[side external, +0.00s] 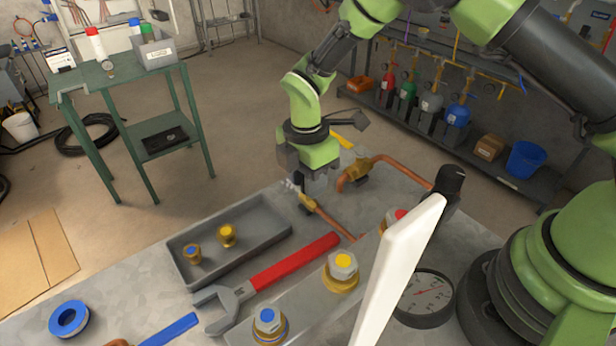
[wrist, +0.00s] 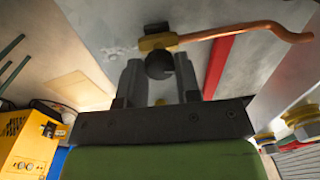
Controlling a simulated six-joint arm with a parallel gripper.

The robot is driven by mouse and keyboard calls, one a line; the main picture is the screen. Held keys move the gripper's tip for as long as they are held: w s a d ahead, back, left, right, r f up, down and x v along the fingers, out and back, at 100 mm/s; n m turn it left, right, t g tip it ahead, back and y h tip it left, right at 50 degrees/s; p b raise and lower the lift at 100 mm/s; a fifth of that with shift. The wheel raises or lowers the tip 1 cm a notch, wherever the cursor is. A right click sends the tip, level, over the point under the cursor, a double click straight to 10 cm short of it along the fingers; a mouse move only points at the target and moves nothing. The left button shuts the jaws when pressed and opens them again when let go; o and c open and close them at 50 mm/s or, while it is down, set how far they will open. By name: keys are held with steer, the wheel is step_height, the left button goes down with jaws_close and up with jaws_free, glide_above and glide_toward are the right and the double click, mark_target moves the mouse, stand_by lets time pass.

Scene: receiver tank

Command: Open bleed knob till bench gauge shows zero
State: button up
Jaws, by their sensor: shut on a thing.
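My gripper (side external: 307,182) points down over the bench at a small brass fitting (side external: 307,202) with a copper pipe. In the wrist view the two fingers (wrist: 158,68) stand on either side of a black round knob (wrist: 160,64) on the brass valve body (wrist: 155,42), and they are shut on it. In the side view the fingers hide the knob. The bench gauge (side external: 424,298) lies face up at the right, partly cut off by a white panel edge; its reading is too small to tell.
A white panel (side external: 395,270) stands in front of the gauge. A grey tray (side external: 190,273) holds two brass fittings. A red-handled wrench (side external: 295,262) lies beside it. A second brass valve (side external: 357,170) with copper pipe is close behind my gripper. A black upright part (side external: 449,182) stands right.

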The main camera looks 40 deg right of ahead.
stand_by(0.3)
steer(key=o, duration=0.9)
steer(key=shift+o, duration=0.2)
step_height(320, 180, up, 10)
steer(key=shift+w, duration=0.2)
